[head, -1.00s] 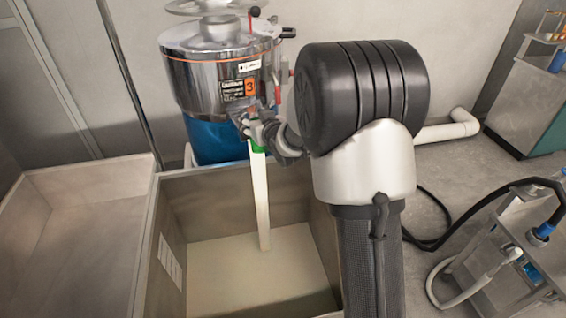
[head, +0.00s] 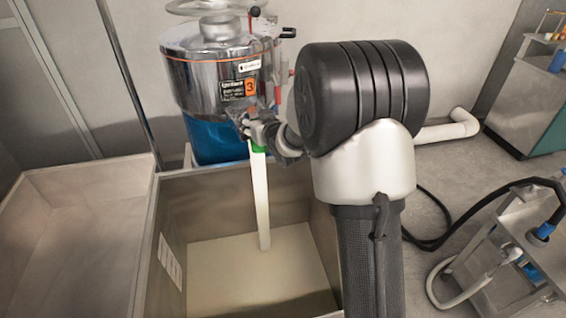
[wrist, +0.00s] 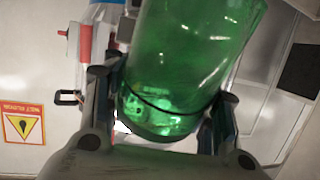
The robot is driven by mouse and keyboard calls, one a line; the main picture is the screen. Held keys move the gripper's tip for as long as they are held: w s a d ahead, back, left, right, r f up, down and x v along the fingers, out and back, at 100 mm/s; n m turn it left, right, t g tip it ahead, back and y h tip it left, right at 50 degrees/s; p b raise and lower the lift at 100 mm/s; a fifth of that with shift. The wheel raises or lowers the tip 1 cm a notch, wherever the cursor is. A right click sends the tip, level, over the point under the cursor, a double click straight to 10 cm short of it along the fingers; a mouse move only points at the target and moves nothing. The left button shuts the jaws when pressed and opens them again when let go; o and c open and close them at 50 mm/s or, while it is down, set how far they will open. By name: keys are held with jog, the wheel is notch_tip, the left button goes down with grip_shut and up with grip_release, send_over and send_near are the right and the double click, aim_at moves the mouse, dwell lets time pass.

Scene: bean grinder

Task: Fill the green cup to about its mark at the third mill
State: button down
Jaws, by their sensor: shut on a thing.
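The green cup (wrist: 190,60) is see-through, with a dark line around it near its lower end in the wrist view. My gripper (wrist: 163,105) is shut on it, one finger on each side. In the head view only a small green part of the cup (head: 259,149) shows beneath the gripper (head: 262,132); the rest is hidden. The third mill (head: 215,80) is a shiny metal drum with an orange "3" label, just behind the gripper. A pale stream (head: 262,200) falls from by the cup into the bin. I cannot tell how full the cup is.
A deep grey bin (head: 175,225) stands below the mill, its floor covered with pale material. Another grey bin (head: 75,235) stands at left. A trolley (head: 500,265) with hoses is at right. A yellow warning sign (wrist: 24,128) shows in the wrist view.

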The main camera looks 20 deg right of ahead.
jog(key=shift+s+a+f+b, duration=0.25)
jog(key=shift+a+f+b, duration=0.05)
jog(key=shift+b, duration=0.1)
jog(key=s+a+b, duration=0.2)
jog(key=s+a, duration=0.6)
jog(key=s, duration=0.2)
jog(key=shift+a+r+b, duration=0.2)
jog(key=shift+b, duration=0.2)
